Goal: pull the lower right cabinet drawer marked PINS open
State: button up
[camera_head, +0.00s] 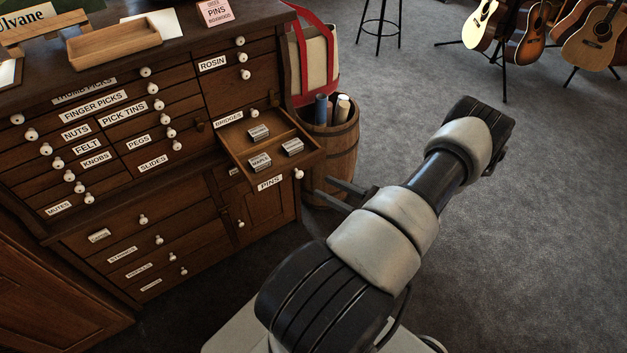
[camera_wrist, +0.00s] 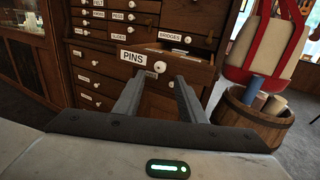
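The PINS drawer (camera_head: 314,154) sticks out from the right side of the dark wooden cabinet (camera_head: 205,210), its inside showing with several small labelled boxes (camera_head: 260,133). Its front carries a white PINS label (camera_head: 270,183) and a round white knob (camera_head: 299,174). In the wrist view, the PINS label (camera_wrist: 133,57) and knob (camera_wrist: 160,67) are straight ahead. My gripper (camera_head: 325,187) is open and empty, in front of the drawer front. In the wrist view its fingertips (camera_wrist: 160,80) are apart, with the knob in line with the gap and just beyond them. No contact with the knob shows.
A wooden barrel (camera_head: 335,150) with rolled tubes stands close on the right of the drawer, with a red and cream bag (camera_head: 313,62) by it. Guitars on stands (camera_head: 535,35) and a stool (camera_head: 380,22) are farther back. The grey carpet (camera_head: 540,210) on the right is clear.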

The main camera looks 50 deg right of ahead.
jog(key=s+d, duration=0.1)
jog(key=s, duration=0.8)
jog(key=shift+s+d, duration=0.25)
jog(key=shift+s, duration=0.15)
